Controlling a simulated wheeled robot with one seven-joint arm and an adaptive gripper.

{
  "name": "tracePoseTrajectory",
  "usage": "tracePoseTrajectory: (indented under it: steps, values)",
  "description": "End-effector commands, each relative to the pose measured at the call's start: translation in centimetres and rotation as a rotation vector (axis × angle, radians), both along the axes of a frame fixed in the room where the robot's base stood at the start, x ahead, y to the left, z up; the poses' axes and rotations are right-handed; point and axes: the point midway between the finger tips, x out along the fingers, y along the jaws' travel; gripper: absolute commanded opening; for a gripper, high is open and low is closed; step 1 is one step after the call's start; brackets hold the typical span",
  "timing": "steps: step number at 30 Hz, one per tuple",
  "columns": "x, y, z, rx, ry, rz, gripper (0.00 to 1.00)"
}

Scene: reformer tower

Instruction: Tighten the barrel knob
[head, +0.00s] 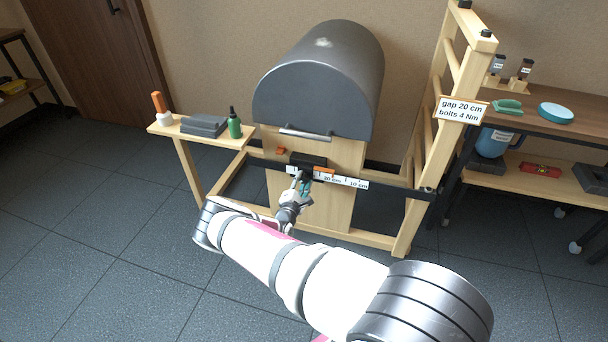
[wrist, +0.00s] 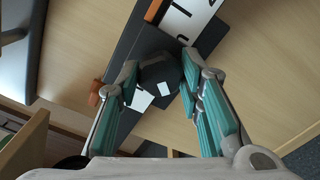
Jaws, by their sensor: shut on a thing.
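The barrel knob (wrist: 160,80) is dark and chunky with a small white mark on its face. In the wrist view it sits between the two teal-padded fingers of my gripper (wrist: 158,68), which are shut on it. In the head view my gripper (head: 304,186) is at the front of the wooden frame, just below a black block (head: 308,160); the knob is largely hidden there. The grey barrel (head: 318,85) rises above, with a metal handle. A white scale strip (head: 352,182) marked in cm runs along the dark rail, with an orange piece (head: 324,171) on it.
A sign (head: 462,110) on the right ladder post reads "gap 20 cm, bolts 4 Nm". A left side shelf (head: 174,129) holds a green bottle (head: 234,123), a grey block and an orange-handled tool. Floor in front is clear.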

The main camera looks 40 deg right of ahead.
Motion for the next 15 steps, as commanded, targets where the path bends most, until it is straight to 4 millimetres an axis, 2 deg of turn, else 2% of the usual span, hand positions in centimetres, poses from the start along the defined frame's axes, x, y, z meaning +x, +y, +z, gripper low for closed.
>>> tracePoseTrajectory:
  steps: [10,15]
  values:
    - [-0.01,0.04,-0.01,0.015,-0.020,0.000,0.00]
    - [-0.15,0.00,0.25,0.127,-0.161,-0.001,0.00]
